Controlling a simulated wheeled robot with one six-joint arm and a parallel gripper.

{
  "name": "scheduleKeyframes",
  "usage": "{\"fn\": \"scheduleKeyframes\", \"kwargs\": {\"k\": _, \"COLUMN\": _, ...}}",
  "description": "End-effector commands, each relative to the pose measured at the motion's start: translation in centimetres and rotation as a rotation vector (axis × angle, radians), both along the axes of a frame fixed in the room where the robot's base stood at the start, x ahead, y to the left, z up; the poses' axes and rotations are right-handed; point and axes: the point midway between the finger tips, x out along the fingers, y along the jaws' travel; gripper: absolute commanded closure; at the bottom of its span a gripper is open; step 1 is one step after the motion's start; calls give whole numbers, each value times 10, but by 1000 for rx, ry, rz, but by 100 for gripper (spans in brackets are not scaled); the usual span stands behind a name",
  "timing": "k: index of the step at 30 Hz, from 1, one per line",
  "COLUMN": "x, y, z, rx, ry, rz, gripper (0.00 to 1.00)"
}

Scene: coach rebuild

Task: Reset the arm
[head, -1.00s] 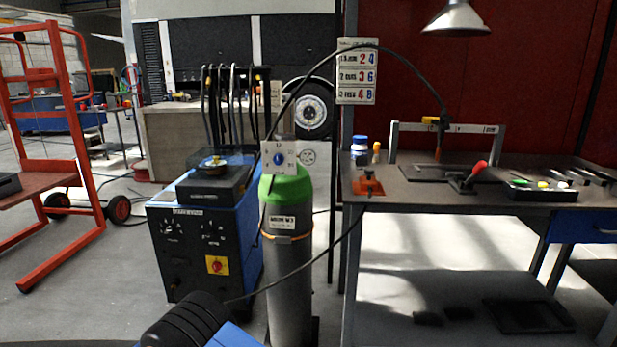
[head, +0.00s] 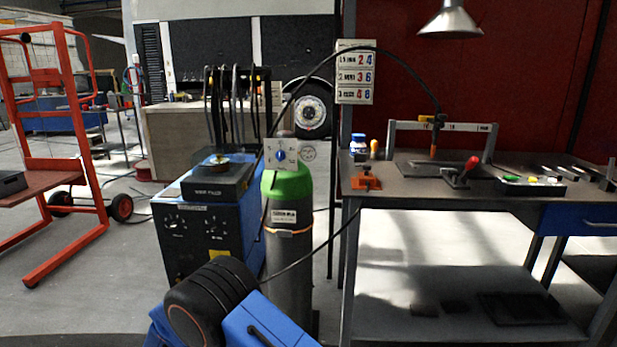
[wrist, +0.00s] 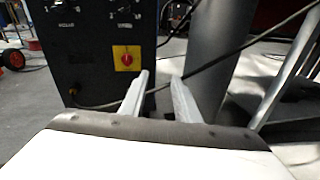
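My gripper (wrist: 160,84) shows in the wrist view with its two grey fingers apart and nothing between them. Beyond it are the dark front of a welding machine (wrist: 95,40) with a red switch on a yellow plate (wrist: 126,58), and a grey gas cylinder (wrist: 212,50). A black cable (wrist: 235,50) crosses behind the fingers. In the head view my gripper does not show; only blue and black parts of my arm show at the bottom, in front of the machine (head: 190,240) and the cylinder (head: 288,260).
A workbench (head: 420,187) with tools and a lamp (head: 452,20) above it stands at the right. A red trolley frame (head: 75,130) stands at the left. A black cable (head: 320,242) hangs between the cylinder and the bench. The floor at the left is mostly clear.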

Motion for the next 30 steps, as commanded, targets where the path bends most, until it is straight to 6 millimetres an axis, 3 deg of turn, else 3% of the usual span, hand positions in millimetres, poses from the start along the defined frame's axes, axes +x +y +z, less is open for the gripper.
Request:
{"fn": "scheduleKeyframes", "kwargs": {"k": 5, "x": 22, "y": -52, "z": 42, "rx": 82, "ry": 24, "rz": -106, "gripper": 71}}
{"fn": "scheduleKeyframes", "kwargs": {"k": 15, "x": 45, "y": -197, "z": 132, "rx": 312, "ry": 82, "rz": -383, "gripper": 71}}
{"fn": "scheduleKeyframes", "kwargs": {"k": 23, "x": 34, "y": -306, "z": 187, "rx": 503, "ry": 110, "rz": -587, "gripper": 71}}
{"fn": "scheduleKeyframes", "kwargs": {"k": 30, "x": 4, "y": -398, "z": 229, "rx": 692, "ry": 120, "rz": -767, "gripper": 71}}
